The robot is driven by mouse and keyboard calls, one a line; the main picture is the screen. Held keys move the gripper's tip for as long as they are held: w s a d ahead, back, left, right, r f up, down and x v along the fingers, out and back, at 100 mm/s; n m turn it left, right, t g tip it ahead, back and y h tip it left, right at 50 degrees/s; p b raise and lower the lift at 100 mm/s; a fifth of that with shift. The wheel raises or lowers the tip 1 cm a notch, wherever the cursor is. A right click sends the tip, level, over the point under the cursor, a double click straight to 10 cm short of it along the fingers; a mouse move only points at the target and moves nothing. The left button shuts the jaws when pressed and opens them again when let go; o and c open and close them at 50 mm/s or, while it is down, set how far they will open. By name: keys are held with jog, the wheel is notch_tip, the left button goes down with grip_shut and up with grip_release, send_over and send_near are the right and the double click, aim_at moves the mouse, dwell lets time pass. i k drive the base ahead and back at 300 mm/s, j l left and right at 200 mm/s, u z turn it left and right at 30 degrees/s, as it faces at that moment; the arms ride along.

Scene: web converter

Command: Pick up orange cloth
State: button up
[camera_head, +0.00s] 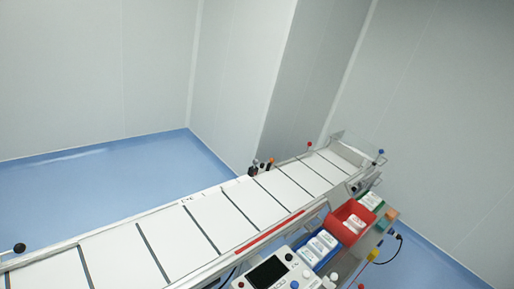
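A small orange item (391,214) lies at the right, beside the bins at the far end of the side shelf. It may be the orange cloth, but it is too small to tell its material or folds. My gripper is not in view, so its opening and its place relative to the orange item cannot be seen.
A long white conveyor (190,233) with dark cross lines runs from lower left to upper right. Beside it are a control panel (268,272), a blue bin (317,262), a red bin (346,228) and a green bin (375,203). Blue floor (100,190) is clear behind the conveyor, against pale walls.

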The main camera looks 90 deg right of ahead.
aim_at(391, 213)
jog(key=z, duration=3.75)
